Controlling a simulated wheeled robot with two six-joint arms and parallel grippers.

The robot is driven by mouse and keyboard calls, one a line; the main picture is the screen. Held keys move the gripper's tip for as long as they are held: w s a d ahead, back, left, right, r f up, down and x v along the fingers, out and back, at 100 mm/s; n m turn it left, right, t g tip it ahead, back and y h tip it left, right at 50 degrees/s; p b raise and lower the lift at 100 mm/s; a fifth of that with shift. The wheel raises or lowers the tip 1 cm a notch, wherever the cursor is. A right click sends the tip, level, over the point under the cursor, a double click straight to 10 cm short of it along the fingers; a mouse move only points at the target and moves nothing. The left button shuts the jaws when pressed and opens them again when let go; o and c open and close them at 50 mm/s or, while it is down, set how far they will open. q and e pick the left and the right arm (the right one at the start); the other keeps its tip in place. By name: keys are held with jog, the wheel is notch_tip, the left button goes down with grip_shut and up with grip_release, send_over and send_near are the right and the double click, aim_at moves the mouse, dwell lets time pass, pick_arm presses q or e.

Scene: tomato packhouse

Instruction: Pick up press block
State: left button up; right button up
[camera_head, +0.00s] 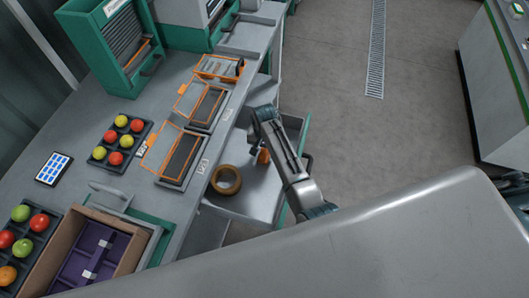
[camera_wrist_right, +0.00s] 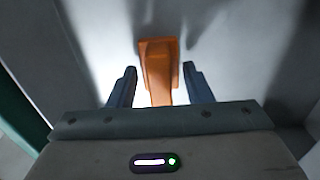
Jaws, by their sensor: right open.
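The press block appears to be the orange piece (camera_head: 264,156) in the open grey drawer, partly hidden by my right arm in the head view. In the right wrist view the orange block (camera_wrist_right: 158,62) has a wide head and a narrower stem running down between the fingers. My right gripper (camera_wrist_right: 158,85) is open, with a dark finger on each side of the stem and gaps on both sides. In the head view my right gripper (camera_head: 256,150) points down into the drawer, just beside the block. My left gripper is not in view.
A brown tape roll (camera_head: 226,180) lies in the same drawer (camera_head: 243,203), left of the block. The drawer walls are close around my right gripper. The bench above holds orange-framed trays (camera_head: 208,105), a tomato tray (camera_head: 120,143), a tablet (camera_head: 53,169) and a cardboard box (camera_head: 128,262).

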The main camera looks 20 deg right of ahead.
grip_shut()
jog(key=shift+r, duration=0.15)
notch_tip(320, 180, up, 10)
jog(key=shift+f+b, duration=0.1)
jog(key=shift+b, duration=0.75)
jog(key=c, duration=0.9)
grip_release()
jog(key=shift+s, duration=0.1)
jog(key=shift+c, duration=0.2)
